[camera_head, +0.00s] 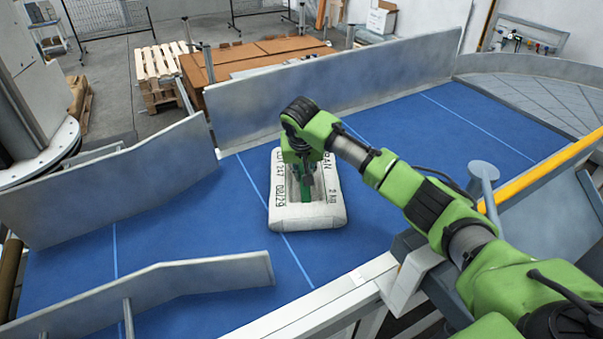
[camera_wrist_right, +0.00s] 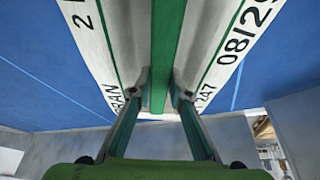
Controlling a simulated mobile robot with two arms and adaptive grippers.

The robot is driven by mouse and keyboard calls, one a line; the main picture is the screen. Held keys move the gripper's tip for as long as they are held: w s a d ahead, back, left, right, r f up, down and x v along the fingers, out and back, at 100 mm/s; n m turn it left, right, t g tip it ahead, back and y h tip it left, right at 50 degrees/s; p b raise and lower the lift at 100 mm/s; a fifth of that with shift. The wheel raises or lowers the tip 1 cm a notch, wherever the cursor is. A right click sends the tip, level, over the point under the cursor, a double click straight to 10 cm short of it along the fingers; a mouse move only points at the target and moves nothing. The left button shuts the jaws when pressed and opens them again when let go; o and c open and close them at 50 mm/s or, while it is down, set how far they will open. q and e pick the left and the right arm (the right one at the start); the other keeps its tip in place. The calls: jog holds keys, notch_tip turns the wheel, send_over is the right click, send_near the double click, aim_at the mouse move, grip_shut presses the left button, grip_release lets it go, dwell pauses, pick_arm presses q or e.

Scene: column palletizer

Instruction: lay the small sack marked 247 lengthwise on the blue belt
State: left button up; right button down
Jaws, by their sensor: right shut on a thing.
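The small white sack (camera_head: 310,217) is on the blue belt (camera_head: 170,236), near its middle; I cannot tell whether it rests fully or hangs slightly above. Black print on it reads 247, 08/29 and 2 kg. Its printed sides run from far to near, roughly across the belt. My right gripper (camera_head: 305,188) comes down from above and is shut on the sack's middle. In the right wrist view the sack (camera_wrist_right: 215,60) fills the top, with a green strip (camera_wrist_right: 160,60) between the fingers (camera_wrist_right: 158,115). My left gripper is out of view.
A tall grey guard wall (camera_head: 330,90) lines the belt's far side. Grey guide plates stand at the left (camera_head: 110,185) and front left (camera_head: 200,280). A yellow rail (camera_head: 540,170) borders the right. The belt is clear on both sides of the sack.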

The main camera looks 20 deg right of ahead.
jog(key=shift+d+r, duration=0.1)
jog(key=m+h, duration=0.1)
jog(key=m, duration=0.2)
jog(key=shift+g, duration=0.4)
jog(key=m, duration=0.2)
jog(key=shift+m+g+h, duration=0.3)
jog(key=shift+g, duration=0.1)
jog(key=m+g, duration=0.1)
jog(key=m, duration=0.2)
jog(key=shift+s, duration=0.1)
jog(key=shift+f+m+g+h+b, duration=0.2)
jog(key=shift+m+g+h+b, duration=0.25)
jog(key=shift+m, duration=0.45)
jog(key=shift+r+m, duration=0.1)
jog(key=shift+m, duration=0.3)
